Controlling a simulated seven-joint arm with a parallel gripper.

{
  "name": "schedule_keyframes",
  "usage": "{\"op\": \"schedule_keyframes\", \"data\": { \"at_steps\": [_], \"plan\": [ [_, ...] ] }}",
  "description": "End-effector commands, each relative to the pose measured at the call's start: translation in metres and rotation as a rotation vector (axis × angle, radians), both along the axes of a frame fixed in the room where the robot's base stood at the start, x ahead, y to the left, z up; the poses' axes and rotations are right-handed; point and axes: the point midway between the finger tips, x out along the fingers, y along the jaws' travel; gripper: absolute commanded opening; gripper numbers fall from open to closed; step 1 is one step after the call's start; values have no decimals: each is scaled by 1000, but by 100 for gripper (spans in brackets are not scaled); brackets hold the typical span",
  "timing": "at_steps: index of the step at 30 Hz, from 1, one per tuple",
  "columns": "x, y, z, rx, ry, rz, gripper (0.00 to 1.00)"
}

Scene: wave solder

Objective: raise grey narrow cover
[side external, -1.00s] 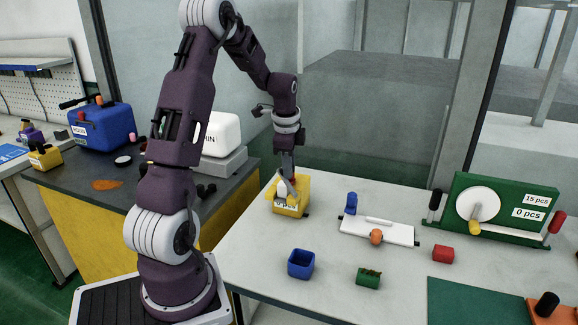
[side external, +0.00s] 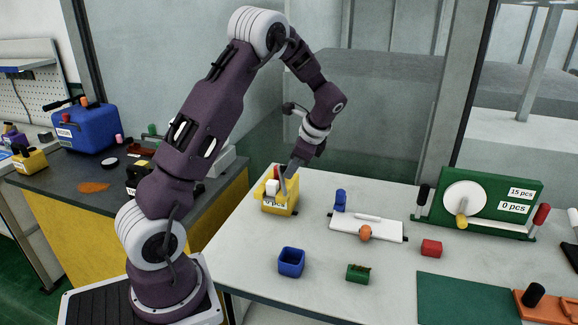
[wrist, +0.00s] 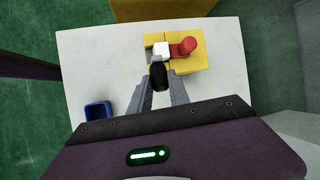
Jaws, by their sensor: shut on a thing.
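My gripper (wrist: 158,88) is at the yellow box (side external: 281,205) at the back left of the pale table. In the wrist view its fingers are closed around a small black piece (wrist: 158,75) at the near edge of the yellow box (wrist: 200,60). In the side view my gripper (side external: 287,186) reaches down at a tilt over the box. A white block (side external: 271,187) and a red piece (side external: 277,172) show at the box top. I cannot make out a grey narrow cover for certain; the fingers partly hide what they hold.
A white plate (side external: 345,229) with an orange knob (side external: 365,233) lies to the right. A blue open bin (side external: 291,263), a green block (side external: 358,273) and a red block (side external: 431,248) are nearer. A green counter panel (side external: 515,190) stands at the back right.

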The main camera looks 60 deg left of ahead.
Motion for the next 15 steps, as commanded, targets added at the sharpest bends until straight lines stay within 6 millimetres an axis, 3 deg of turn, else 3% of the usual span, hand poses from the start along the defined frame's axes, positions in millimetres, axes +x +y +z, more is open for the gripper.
{"op": "schedule_keyframes", "data": {
  "at_steps": [4,5,7,15],
  "plan": [
    [1,0,0,-3,-3,-1,0],
    [1,0,0,-3,-3,-1,28],
    [0,0,0,-3,-3,-1,42],
    [0,0,0,-3,-2,-1,45]
  ]
}}
